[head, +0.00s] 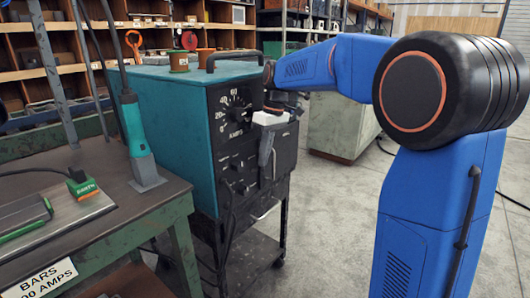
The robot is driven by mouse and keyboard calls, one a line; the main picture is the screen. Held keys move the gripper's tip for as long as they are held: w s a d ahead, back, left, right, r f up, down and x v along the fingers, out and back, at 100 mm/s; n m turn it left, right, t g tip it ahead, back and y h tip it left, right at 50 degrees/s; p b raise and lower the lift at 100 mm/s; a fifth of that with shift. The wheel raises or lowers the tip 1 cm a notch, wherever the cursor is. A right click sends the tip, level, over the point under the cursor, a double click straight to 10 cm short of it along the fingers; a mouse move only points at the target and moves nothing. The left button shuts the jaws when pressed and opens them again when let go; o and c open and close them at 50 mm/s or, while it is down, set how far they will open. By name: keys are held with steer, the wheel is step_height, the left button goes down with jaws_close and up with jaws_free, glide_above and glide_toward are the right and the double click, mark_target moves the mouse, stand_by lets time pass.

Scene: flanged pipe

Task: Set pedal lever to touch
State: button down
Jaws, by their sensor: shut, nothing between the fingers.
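A teal welding machine (165,122) with a black front panel stands on a dark cart. Its panel carries a large dial (236,113) marked with numbers and AMPS, with smaller knobs below. My gripper (264,163) is in front of the right part of this panel, pointing down, its grey fingers together with nothing seen between them. I cannot tell whether it touches the panel. I cannot pick out a pedal lever with certainty; my gripper and wrist hide part of the panel.
A workbench (120,205) at the left bears a teal torch-like tool (133,125) in a stand and a green EARTH clamp (81,183). Cables hang below the panel. Shelving fills the back. Open floor (325,215) lies right of the cart.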

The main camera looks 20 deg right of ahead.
stand_by(0.4)
steer(key=s+f+t+y, duration=0.1)
steer(key=d+f+t+y, duration=0.1)
steer(key=f+t, duration=0.1)
steer(key=s+d+f+t+y, duration=0.1)
steer(key=shift+s+f+t+y, duration=0.3)
steer(key=shift+f+t+y, duration=0.05)
steer(key=shift+t+y, duration=0.05)
stand_by(0.6)
steer(key=shift+r, duration=0.2)
steer(key=shift+r, duration=0.65)
steer(key=v, duration=1.7)
steer(key=shift+r, duration=0.2)
steer(key=shift+s, duration=0.1)
